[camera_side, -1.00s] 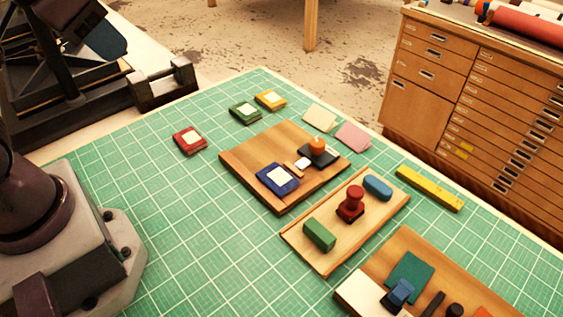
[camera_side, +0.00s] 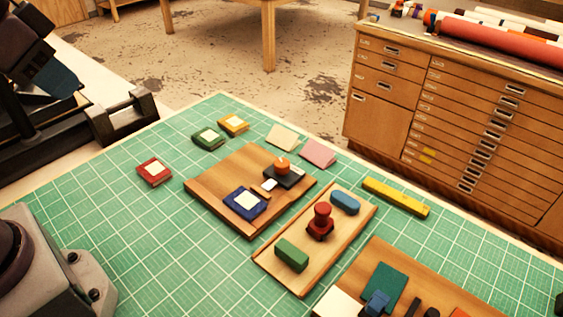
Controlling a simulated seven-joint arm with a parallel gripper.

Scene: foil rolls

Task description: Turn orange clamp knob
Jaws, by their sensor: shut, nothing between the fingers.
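The orange clamp knob (camera_side: 282,163) is a short round knob with a small pale mark on its side. It stands upright on a dark clamp plate (camera_side: 291,178) near the far right edge of a square wooden board (camera_side: 222,185). A small white piece (camera_side: 269,185) lies just in front of the clamp, and a dark blue block with a white label (camera_side: 245,203) lies nearer on the same board. Nothing touches the knob. My gripper is not visible in this view.
Red (camera_side: 154,172), green (camera_side: 208,139) and yellow (camera_side: 233,125) labelled blocks lie left of and behind the board. A tray (camera_side: 268,256) with a red-handled stamp (camera_side: 321,221) stands at its right. The green mat (camera_side: 165,240) is clear in front.

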